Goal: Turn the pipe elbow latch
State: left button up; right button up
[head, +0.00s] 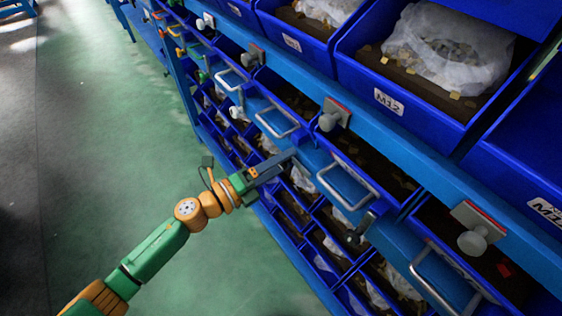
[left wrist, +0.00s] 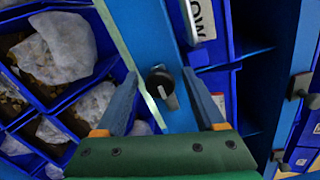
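A dark round latch (left wrist: 161,80) with a short grey lever is mounted on a blue upright in the left wrist view. It shows between the two fingers of my left gripper (left wrist: 160,98), which are spread apart, with nothing held; I cannot tell how near it is. In the head view my left gripper (head: 278,163) reaches in front of the blue rack. A dark grey latch (head: 359,230) shows to its lower right there; I cannot tell if it is the same one. My right gripper is out of view.
Blue rack bins (head: 405,80) hold bagged small parts. Metal drawer handles (head: 347,186) and pale knobs on square plates (head: 333,115) stick out of the rack near my left gripper. The green floor (head: 110,110) on the left is clear.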

pick_arm(q)
jog(key=b+v, duration=0.1)
jog(key=v, duration=0.6)
